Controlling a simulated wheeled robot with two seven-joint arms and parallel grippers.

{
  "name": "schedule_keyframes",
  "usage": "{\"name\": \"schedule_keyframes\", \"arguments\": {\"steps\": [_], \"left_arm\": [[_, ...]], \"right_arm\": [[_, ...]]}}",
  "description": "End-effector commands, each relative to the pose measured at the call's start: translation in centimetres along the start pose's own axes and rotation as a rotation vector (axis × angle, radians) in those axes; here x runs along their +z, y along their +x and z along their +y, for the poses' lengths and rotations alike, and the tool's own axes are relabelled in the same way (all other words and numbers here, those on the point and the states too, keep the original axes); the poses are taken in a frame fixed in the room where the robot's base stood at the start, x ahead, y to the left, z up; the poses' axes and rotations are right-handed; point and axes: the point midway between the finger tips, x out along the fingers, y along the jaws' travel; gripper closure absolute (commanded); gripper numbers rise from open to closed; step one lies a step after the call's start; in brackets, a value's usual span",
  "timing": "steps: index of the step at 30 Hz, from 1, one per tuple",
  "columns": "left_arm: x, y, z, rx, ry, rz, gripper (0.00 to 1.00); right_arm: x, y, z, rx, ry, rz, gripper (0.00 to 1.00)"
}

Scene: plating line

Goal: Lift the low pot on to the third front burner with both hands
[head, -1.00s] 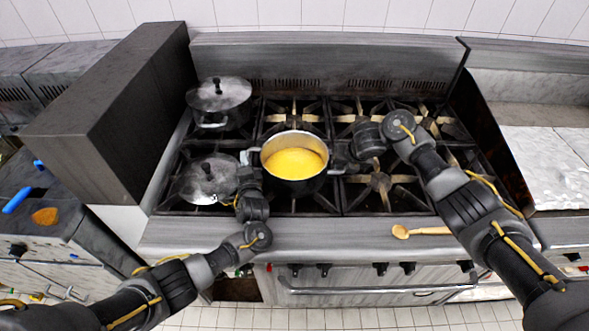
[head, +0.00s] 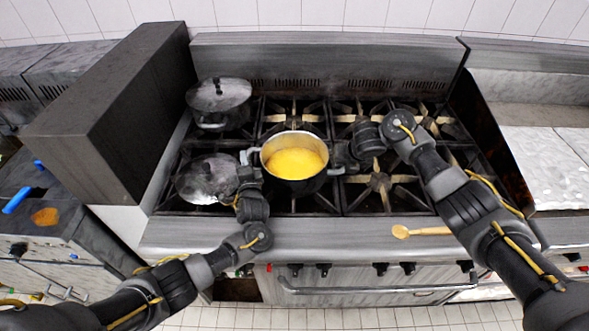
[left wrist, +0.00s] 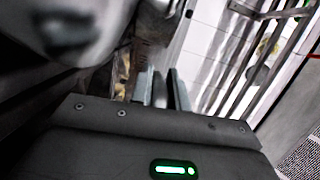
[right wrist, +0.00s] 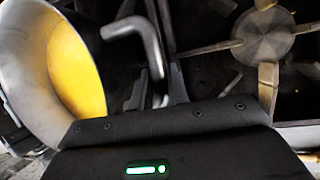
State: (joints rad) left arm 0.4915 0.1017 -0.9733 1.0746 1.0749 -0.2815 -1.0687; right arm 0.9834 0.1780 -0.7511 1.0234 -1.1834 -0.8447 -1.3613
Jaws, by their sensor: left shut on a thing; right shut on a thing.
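The low pot (head: 293,178), silver-rimmed with yellow contents, sits level at the second front burner from the left. It also shows in the right wrist view (right wrist: 22,60). My left gripper (head: 248,166) is shut on its left handle (head: 246,155); the jaws are partly hidden in the head view. My right gripper (head: 342,162) is shut on its right handle (right wrist: 150,40), a bent metal bar between the fingers. The third front burner (head: 379,184) is bare, just right of the pot. Whether the pot's base touches the grate is hidden.
A lidded pot (head: 206,180) stands close to the left of the low pot. Another lidded pot (head: 219,96) stands behind it. A wooden spoon (head: 425,231) lies on the front ledge. The back burners right of the lidded pot are clear.

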Motion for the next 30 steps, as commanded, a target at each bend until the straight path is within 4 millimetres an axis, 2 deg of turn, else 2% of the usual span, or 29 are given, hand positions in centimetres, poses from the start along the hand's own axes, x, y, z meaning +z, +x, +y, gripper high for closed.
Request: {"name": "schedule_keyframes", "arguments": {"steps": [8, 18, 30], "left_arm": [[-0.1, 0.1, -1.6, -0.003, -0.002, 0.001, 1.00], [-0.3, 0.2, -4.8, -0.004, -0.003, 0.001, 1.00], [-0.3, 0.2, -5.2, -0.005, -0.004, 0.000, 1.00]], "right_arm": [[0.8, -1.5, 0.2, 0.000, 0.000, -0.004, 1.00], [1.9, -4.3, 0.8, -0.001, 0.000, -0.003, 1.00], [2.0, -4.6, 0.8, -0.002, -0.001, -0.002, 1.00]]}}
